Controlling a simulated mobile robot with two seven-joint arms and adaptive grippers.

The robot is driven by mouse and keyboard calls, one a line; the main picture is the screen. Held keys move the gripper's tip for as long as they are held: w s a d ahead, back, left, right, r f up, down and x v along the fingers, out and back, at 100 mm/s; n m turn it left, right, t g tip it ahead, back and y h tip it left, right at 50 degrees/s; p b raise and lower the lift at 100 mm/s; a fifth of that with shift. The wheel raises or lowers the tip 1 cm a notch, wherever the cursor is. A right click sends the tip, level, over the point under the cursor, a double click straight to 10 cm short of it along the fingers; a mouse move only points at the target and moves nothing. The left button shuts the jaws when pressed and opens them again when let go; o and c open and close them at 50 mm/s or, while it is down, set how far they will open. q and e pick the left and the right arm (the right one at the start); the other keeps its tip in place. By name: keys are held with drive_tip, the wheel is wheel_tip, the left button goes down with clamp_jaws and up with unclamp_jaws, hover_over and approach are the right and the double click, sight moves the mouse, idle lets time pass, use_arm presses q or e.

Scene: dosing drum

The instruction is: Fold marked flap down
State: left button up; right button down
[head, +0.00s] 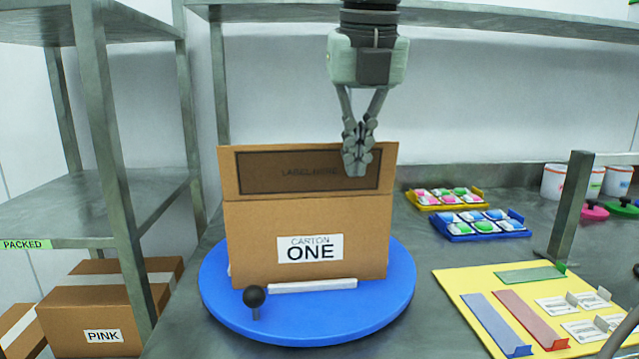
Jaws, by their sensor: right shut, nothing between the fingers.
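A brown carton (260,235) labelled "CARTON ONE" stands on a blue round turntable (345,313). Its front flap (250,172) stands upright along the top edge and carries a dark outlined rectangle with faint "LABEL" lettering. My right gripper (356,172) hangs from above with its fingers shut and empty. The fingertips overlap the right part of the flap in the picture; I cannot tell whether they touch it. My left gripper is not in view. The inside of the carton and any other flaps are hidden behind the front flap.
A black knob (254,297) and a white strip (313,286) are on the turntable. A yellow board (455,288) with coloured strips lies at right. Yellow (446,207) and blue (484,236) trays stand behind it. A metal shelf (120,230) and "PINK" carton (90,315) are at left.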

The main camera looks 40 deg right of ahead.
drive_tip(key=shift+w+d+f, duration=0.3)
drive_tip(key=shift+w, duration=0.25)
drive_tip(key=shift+w+d+f, duration=0.25)
drive_tip(key=shift+w+d, duration=0.05)
drive_tip(key=shift+w, duration=0.25)
drive_tip(key=w, duration=0.1)
drive_tip(key=w+d+p, duration=0.1)
drive_tip(key=w+d, duration=0.1)
drive_tip(key=shift+r+p, duration=0.25)
drive_tip(key=shift+p, duration=0.1)
